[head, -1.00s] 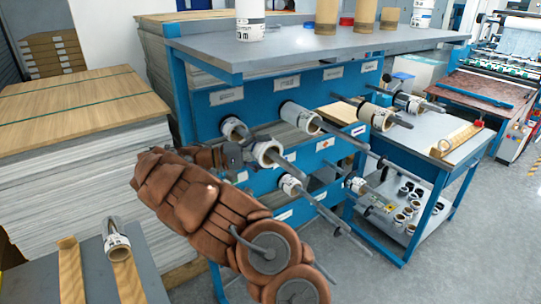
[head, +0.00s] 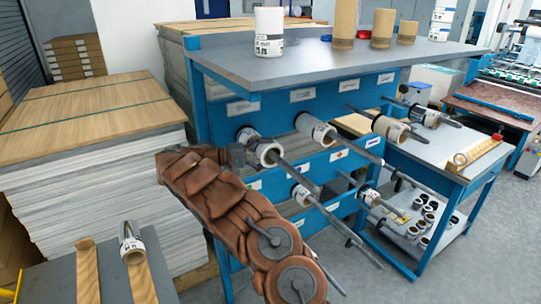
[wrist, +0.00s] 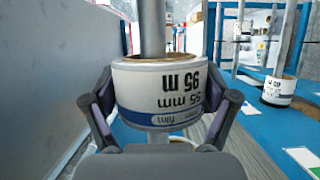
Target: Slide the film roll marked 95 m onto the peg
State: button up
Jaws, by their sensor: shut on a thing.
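The film roll marked 95 m (wrist: 165,92) is white with a blue band and shows its print upside down in the wrist view. My gripper (wrist: 160,108) is shut on it, with a finger on each side. A grey peg (wrist: 152,30) rises out of the roll's open core, and a piece of rod also shows below the roll. In the head view the held roll (head: 265,153) is around the peg (head: 303,178), near the blue rack, with the peg's free length sticking out toward the lower right. My gripper (head: 236,156) is at the roll's left side.
Another roll (head: 244,134) sits close behind the held one, toward the rack. Other pegs with rolls (head: 316,130) stick out nearby, some with long bare ends. Rolls stand on the grey shelf top (head: 340,55) above. A paper stack (head: 105,185) stands left.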

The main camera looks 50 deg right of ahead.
jog(key=shift+w, duration=0.5)
jog(key=shift+w+d+r+p, duration=0.15)
jog(key=shift+w+p, duration=0.25)
jog(key=shift+p, duration=0.3)
jog(key=shift+w+d+p, duration=0.25)
jog(key=shift+w+p, duration=0.45)
jog(key=shift+p, duration=0.05)
jog(key=shift+w+d+p, duration=0.2)
jog(key=shift+w+p, duration=0.55)
jog(key=shift+w+d+p, duration=0.25)
jog(key=shift+w+p, duration=0.45)
jog(key=shift+p, duration=0.05)
jog(key=o, duration=1.1)
jog(key=shift+c, duration=0.2)
jog(key=shift+s+a+f+b, duration=0.15)
jog(key=shift+f+b, duration=0.1)
jog(key=shift+b, duration=0.15)
